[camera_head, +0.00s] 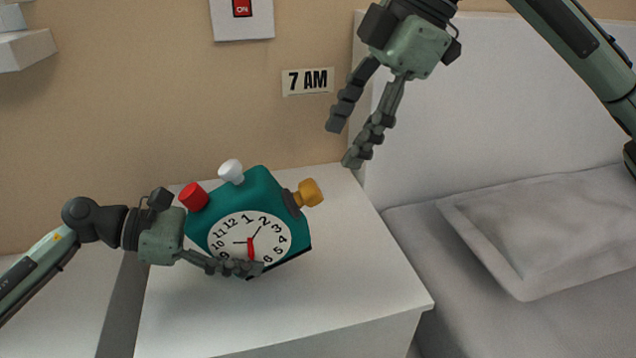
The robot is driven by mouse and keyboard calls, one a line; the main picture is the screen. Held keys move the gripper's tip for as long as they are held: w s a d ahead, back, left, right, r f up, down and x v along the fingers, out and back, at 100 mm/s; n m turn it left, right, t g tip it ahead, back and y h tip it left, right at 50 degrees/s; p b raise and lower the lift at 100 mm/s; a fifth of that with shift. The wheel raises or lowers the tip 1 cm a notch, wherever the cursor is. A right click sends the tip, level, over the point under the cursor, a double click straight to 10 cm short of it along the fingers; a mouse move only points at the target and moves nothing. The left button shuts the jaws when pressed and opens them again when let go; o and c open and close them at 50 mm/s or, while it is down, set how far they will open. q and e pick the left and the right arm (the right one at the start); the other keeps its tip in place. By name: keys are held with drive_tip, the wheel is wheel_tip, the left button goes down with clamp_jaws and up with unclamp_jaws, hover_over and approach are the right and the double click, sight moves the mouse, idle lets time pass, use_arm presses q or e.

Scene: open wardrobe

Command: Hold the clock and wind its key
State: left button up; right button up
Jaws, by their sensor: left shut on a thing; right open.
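The clock (262,189) is a teal box with a white dial, black numbers, black hands and one red hand. It is tilted, with its top leaning to the left. A red knob (193,197) and a white knob (231,171) stand on its upper side. The yellow key (309,193) sticks out of its right side. My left gripper (252,268) is shut on the clock from the left, with a finger across the lower dial. Its other finger is hidden behind the clock. My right gripper (343,146) is open and empty, above and to the right of the key, fingers pointing down.
The white nightstand top (350,285) is bare around and below the clock. A bed with a grey pillow (560,230) is on the right, beside a white headboard (500,110). A "7 AM" sign (308,81) and a red switch (242,8) are on the wall.

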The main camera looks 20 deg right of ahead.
sight(317, 186)
drive_tip(key=x, duration=0.9)
drive_tip(key=shift+w+a+f, duration=0.1)
drive_tip(key=shift+f, duration=0.15)
drive_tip(key=shift+c, duration=0.2)
drive_tip(key=c, duration=1.1)
drive_tip(key=m+g, duration=0.2)
drive_tip(key=m, duration=0.1)
drive_tip(key=shift+w+g, duration=0.2)
drive_tip(key=shift+g, duration=0.2)
drive_tip(key=m+g+y, duration=0.1)
drive_tip(key=m+g, duration=0.1)
drive_tip(key=m, duration=0.1)
drive_tip(key=shift+w+g, duration=0.1)
drive_tip(key=shift+g, duration=0.3)
drive_tip(key=m+g+y, duration=0.1)
drive_tip(key=m+g, duration=0.1)
drive_tip(key=m, duration=0.1)
drive_tip(key=shift+w+f+y, duration=0.1)
drive_tip(key=shift+f+y, duration=0.05)
drive_tip(key=shift+y, duration=0.25)
drive_tip(key=shift+m+g+y, duration=0.8)
drive_tip(key=shift+m+y, duration=0.1)
drive_tip(key=shift+m, duration=0.7)
